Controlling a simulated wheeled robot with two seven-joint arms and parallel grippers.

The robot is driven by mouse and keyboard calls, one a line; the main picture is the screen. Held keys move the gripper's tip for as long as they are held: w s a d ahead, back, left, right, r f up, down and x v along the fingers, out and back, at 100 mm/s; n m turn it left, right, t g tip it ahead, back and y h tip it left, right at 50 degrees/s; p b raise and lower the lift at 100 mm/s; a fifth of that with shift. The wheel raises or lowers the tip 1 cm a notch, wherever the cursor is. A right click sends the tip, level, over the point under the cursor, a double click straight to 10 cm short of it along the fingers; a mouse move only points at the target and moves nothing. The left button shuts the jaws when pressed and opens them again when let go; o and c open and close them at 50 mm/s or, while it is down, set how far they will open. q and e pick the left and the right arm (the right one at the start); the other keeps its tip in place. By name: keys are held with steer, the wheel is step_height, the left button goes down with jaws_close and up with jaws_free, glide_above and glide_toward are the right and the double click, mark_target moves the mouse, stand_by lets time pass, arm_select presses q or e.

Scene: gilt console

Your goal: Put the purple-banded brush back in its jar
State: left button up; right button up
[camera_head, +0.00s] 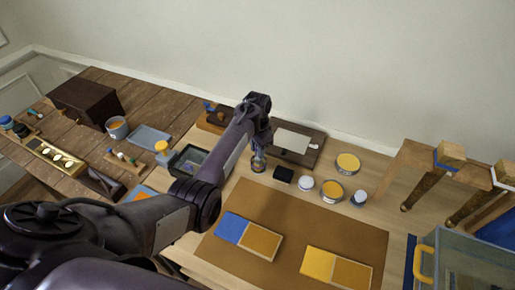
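My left arm reaches in from the lower left across the bench. Its gripper (260,150) points down near the middle of the view, and I cannot tell whether its fingers are open or shut. A small round item with an orange-brown top (258,164) shows right below the fingers; I cannot tell whether they touch it. I cannot make out a purple-banded brush, and I cannot tell which container is its jar. My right gripper is not in view.
Sample boards (247,237) lie on a brown mat (290,218). A clear bin (470,262) and wooden stand (402,165) are at right. A dark box (86,98) stands far left.

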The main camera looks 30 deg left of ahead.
arm_select(q)
steer(key=shift+o, duration=1.2)
steer(key=shift+w, duration=0.1)
step_height(320, 180, up, 7)
steer(key=p, duration=0.6)
steer(key=shift+f, duration=0.2)
step_height(320, 180, up, 6)
steer(key=shift+f, duration=0.15)
